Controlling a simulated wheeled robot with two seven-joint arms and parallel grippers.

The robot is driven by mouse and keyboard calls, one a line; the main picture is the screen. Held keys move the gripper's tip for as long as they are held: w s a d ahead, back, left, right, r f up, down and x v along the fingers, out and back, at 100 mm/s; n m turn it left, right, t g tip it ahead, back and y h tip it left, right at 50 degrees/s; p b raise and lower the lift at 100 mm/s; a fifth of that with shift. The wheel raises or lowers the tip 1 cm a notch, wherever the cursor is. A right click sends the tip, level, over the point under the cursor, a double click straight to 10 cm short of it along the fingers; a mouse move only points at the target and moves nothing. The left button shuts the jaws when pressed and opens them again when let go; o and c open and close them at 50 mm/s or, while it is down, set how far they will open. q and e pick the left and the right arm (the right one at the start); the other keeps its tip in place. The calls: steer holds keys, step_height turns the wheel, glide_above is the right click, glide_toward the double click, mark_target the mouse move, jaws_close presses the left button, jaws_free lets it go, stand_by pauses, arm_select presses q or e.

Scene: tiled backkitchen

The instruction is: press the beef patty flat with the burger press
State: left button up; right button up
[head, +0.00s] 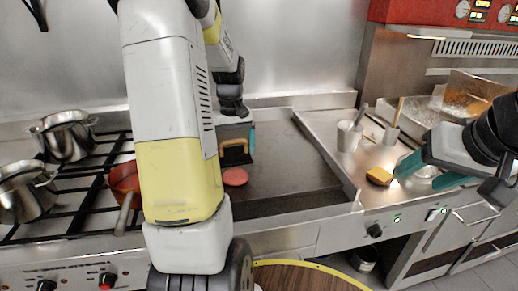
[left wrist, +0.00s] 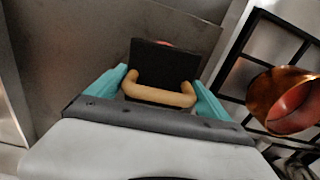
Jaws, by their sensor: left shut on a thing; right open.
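My left gripper (head: 237,143) is shut on the burger press handle (head: 235,150) above the dark griddle (head: 290,165). In the left wrist view, the tan handle (left wrist: 158,96) sits between the teal fingers (left wrist: 158,92), with the black press plate (left wrist: 165,62) beyond it. The round reddish patty (head: 235,177) lies on the griddle, just nearer to the head camera than the press. In the left wrist view only a thin reddish edge of the patty (left wrist: 166,44) shows past the plate. I cannot tell whether the plate touches anything. My right gripper (head: 428,173) is open, over the right counter.
A yellow-topped block (head: 379,176) lies near my right gripper. Steel pots (head: 66,136) and a copper pan (head: 124,182) stand on the burners at left. My left arm hides part of the stove.

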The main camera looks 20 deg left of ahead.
mark_target(235, 174)
arm_select(q)
steer(key=shift+f, duration=2.85)
steer(key=shift+f, duration=0.6)
steer(key=shift+r, duration=3.55)
